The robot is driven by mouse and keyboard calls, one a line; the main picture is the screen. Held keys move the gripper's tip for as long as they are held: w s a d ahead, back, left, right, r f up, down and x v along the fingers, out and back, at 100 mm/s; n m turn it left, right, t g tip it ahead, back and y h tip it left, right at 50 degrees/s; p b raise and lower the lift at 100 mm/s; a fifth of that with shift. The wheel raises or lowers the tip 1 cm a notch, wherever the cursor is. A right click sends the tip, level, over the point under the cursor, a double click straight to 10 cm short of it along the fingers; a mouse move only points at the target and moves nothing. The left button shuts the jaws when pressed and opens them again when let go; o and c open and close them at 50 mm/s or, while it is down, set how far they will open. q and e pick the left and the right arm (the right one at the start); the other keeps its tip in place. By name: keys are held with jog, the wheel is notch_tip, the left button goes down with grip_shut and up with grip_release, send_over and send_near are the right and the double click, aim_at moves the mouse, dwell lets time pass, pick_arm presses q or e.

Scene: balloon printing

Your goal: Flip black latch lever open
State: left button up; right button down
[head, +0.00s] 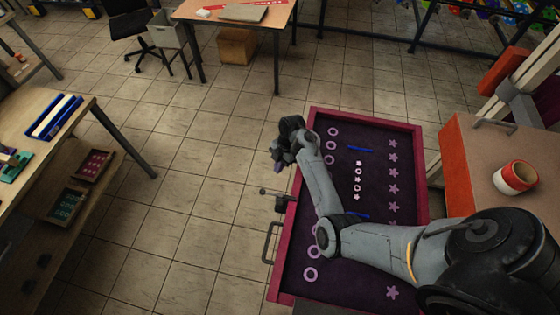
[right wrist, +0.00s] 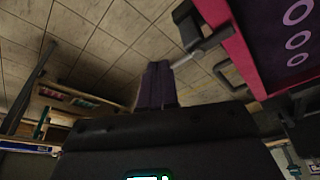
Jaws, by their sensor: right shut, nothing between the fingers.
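The magenta-framed panel (head: 287,235) has a dark purple face with rings, stars and blue strips. A small dark latch with a lever (head: 279,204) sticks out from its left edge. In the right wrist view a black latch part (right wrist: 186,24) shows at the top, beside the magenta frame (right wrist: 232,45). My right gripper (head: 277,166) is just left of the panel's edge, above the latch in the picture and apart from it. Its dark purple fingers (right wrist: 157,68) are together and empty, pointing toward the floor, left of the latch part. My left gripper is not in view.
A metal handle (head: 268,243) sits on the panel's left edge below the latch. A wooden table (head: 70,115) with trays stands at the left. A red and white tape roll (head: 516,178) lies on the right cabinet. Tiled floor (head: 200,150) left of the panel is clear.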

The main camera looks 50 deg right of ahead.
aim_at(277, 195)
jog(key=a+f, duration=0.5)
jog(key=shift+w+a+f+p, duration=0.15)
jog(key=shift+a+f+p, duration=0.1)
jog(key=shift+f+p, duration=0.1)
jog(key=shift+a+n, duration=0.15)
jog(key=shift+n, duration=0.15)
